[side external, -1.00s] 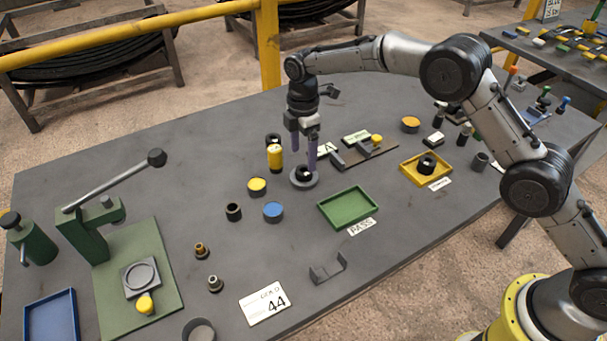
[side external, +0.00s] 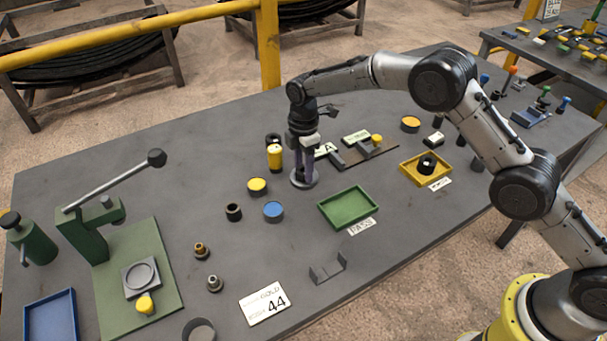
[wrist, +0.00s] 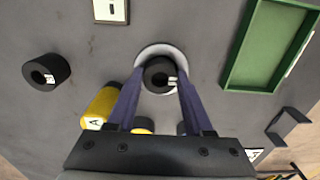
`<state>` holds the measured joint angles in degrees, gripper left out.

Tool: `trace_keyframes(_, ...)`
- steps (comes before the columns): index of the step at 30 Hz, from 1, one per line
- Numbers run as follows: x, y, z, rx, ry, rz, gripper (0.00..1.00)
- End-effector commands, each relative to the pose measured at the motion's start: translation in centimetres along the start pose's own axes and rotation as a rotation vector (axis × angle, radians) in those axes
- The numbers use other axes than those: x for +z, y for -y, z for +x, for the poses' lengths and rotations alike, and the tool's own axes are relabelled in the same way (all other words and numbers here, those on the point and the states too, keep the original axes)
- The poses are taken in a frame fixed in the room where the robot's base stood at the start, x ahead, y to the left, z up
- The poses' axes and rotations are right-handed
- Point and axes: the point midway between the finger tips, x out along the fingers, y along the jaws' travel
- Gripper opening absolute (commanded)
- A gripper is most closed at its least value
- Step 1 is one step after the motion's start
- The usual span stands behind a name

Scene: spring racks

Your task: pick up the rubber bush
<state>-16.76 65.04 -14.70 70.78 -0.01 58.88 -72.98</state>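The rubber bush is a short black ring (wrist: 159,74) with a small white mark, sitting inside a round pale grey dish (wrist: 148,52) in the wrist view. My gripper (wrist: 161,78) reaches down with one purple finger on each side of the bush, and both fingertips appear to press against it. In the side view my gripper (side external: 304,174) is down at the grey dish (side external: 297,183), and its fingers hide the bush there. The bush appears still seated in the dish.
A yellow cylinder (side external: 275,157) stands close to my gripper. Nearby are a green tray (side external: 324,212), a blue-topped cup (side external: 273,210), a yellow-topped cup (side external: 257,186) and a dark fixture (side external: 348,157). A yellow tray (side external: 408,174) holds another black ring (side external: 427,165).

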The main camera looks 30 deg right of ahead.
Motion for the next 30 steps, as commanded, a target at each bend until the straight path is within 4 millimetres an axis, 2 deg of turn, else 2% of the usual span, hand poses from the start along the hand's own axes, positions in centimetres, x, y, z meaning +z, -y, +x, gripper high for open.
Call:
trace_keyframes(1, 0.0, 0.0, 0.0, 0.000, 0.000, 0.000, 0.29)
trace_keyframes(6, 0.0, 0.0, 0.0, 0.000, 0.000, 0.000, 0.00)
trace_keyframes(14, 0.0, 0.0, -0.1, 0.001, 0.000, 0.000, 0.00)
trace_keyframes(19, 0.0, -0.1, -0.9, 0.003, -0.001, 0.000, 0.00)
trace_keyframes(25, 0.0, -0.1, -3.5, 0.005, -0.002, 0.000, 0.00)
trace_keyframes(30, 0.7, 2.2, -6.2, 0.003, -0.001, 0.000, 0.00)
